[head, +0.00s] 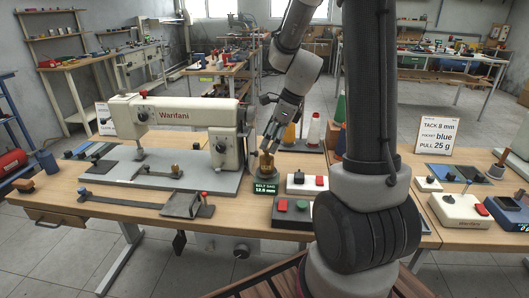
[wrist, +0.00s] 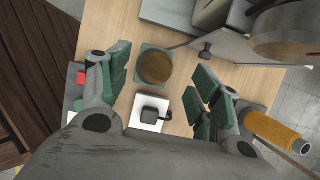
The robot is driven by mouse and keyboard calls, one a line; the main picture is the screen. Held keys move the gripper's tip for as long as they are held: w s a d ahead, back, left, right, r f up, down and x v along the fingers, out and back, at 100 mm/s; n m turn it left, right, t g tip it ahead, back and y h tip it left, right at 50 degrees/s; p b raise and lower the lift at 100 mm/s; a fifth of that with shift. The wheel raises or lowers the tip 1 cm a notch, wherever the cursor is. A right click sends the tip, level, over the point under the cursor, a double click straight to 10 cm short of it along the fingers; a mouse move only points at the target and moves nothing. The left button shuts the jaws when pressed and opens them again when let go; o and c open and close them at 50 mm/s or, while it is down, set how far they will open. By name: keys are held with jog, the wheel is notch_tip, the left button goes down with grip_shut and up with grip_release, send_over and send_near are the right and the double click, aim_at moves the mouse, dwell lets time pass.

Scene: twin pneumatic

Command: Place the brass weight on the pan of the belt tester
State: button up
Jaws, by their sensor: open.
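The belt tester (head: 266,188) is a small dark green device with a lit display that appears to read 12.0 mm, near the middle of the bench front. A brass-coloured round piece, which looks like the brass weight (head: 266,163), sits upright on top of it. In the wrist view the brass weight (wrist: 155,66) is a round disc over a green square base. My gripper (head: 269,148) is just above the brass piece. In the wrist view its green-padded fingers (wrist: 160,85) are wide apart, with clear gaps to the disc.
A sewing machine (head: 185,115) stands to the left. A white box with a dark knob (wrist: 151,112) lies close to the tester. Thread cones (head: 313,130) stand behind. A red-and-green button box (head: 292,212) is in front. My arm covers part of the bench on the right.

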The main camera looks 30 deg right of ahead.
jog(key=s+a+r+n+h, duration=0.1)
jog(key=s+r+n+h, duration=0.1)
jog(key=s+r+n, duration=1)
jog(key=s+r+n+t+h, duration=0.1)
jog(key=s+r+n, duration=0.1)
jog(key=s+n, duration=0.9)
jog(key=shift+d+n+t+h, duration=0.4)
jog(key=shift+n, duration=0.5)
dwell(0.4)
